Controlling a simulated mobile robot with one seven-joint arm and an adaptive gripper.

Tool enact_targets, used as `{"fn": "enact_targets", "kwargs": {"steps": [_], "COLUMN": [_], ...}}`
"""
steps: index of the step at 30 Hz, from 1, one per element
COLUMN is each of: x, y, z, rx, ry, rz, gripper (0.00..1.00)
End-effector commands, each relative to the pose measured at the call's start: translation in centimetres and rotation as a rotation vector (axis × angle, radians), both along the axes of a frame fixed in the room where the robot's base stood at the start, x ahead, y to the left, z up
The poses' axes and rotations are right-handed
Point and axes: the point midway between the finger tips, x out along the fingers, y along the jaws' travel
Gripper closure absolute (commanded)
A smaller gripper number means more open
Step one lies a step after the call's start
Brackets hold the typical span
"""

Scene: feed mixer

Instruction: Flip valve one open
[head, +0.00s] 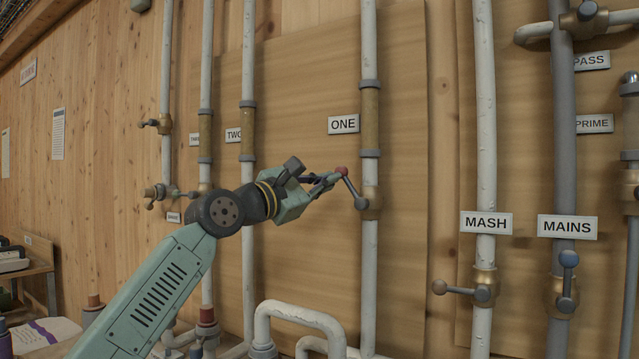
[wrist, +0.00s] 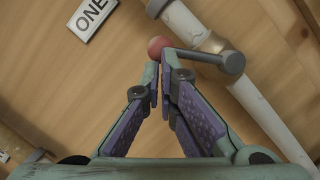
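The valve one lever has a red ball knob (head: 342,172) and a dark grey arm. It slants up and to the left from its brass valve body (head: 372,203) on the white pipe below the ONE label (head: 343,125). My gripper (head: 328,181) reaches in from the left, with its fingertips at the knob. In the wrist view the red knob (wrist: 158,47) sits just beyond the fingertips (wrist: 161,72). The fingers are nearly together with nothing visible between them. Whether they touch the knob is unclear.
The MASH valve lever (head: 455,288) points left and the MAINS valve lever (head: 568,272) points up, both to the right. Pipe TWO (head: 248,60) runs behind my wrist. A bent white pipe (head: 300,312) stands below my gripper. Bare board lies between ONE and MASH.

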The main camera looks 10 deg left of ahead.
Motion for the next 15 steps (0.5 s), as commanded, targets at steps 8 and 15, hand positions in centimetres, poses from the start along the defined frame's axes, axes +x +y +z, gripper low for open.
{"fn": "enact_targets", "kwargs": {"steps": [8,15], "x": [0.01,-0.07], "y": [-0.56,-0.94], "z": [0.41,0.66], "rx": [0.042,0.04], "ry": [-0.019,-0.018], "rz": [0.003,0.001], "gripper": [1.0,1.0]}}
